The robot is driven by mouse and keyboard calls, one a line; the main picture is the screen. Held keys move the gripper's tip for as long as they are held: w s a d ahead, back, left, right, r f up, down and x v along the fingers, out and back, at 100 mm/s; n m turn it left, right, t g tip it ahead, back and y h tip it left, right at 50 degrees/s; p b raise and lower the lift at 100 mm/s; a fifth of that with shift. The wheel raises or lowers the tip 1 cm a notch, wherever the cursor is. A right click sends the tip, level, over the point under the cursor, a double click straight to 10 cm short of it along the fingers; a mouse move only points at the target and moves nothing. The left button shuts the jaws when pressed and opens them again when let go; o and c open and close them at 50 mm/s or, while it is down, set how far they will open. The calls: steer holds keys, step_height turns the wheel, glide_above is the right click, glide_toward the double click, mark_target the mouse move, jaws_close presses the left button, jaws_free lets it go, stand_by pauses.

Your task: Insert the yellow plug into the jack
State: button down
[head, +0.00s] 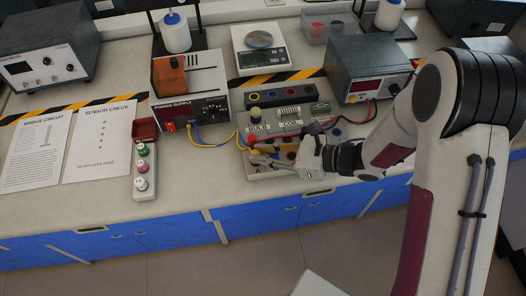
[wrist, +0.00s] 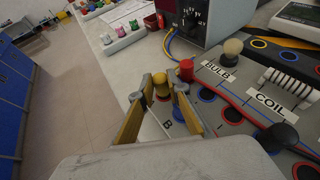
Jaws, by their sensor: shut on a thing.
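The yellow plug (wrist: 160,84) is between the fingertips of my gripper (wrist: 160,92) in the wrist view. My gripper is shut on it, over the near left edge of the circuit board (wrist: 205,88). In the head view my gripper (head: 262,160) reaches in from the right, low over the board; the plug is small there. A red plug (wrist: 185,70) stands upright on the board just right of the yellow one. Ringed jacks, such as a red-ringed one (wrist: 207,94), show nearby. The plug's tip and whatever lies under it are hidden.
The power supply (head: 188,98) stands behind left, with yellow and blue leads (head: 217,141) running to the board. The bulb (wrist: 232,50), coil (wrist: 290,82) and a black knob (wrist: 280,136) stand on the board.

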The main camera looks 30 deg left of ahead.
steer(key=shift+f, duration=0.25)
steer(key=c, duration=1.5)
jaws_free()
steer(key=shift+d+f, duration=0.1)
steer(key=shift+o, duration=0.2)
step_height(320, 180, up, 7)
steer(key=shift+f, duration=0.1)
stand_by(0.7)
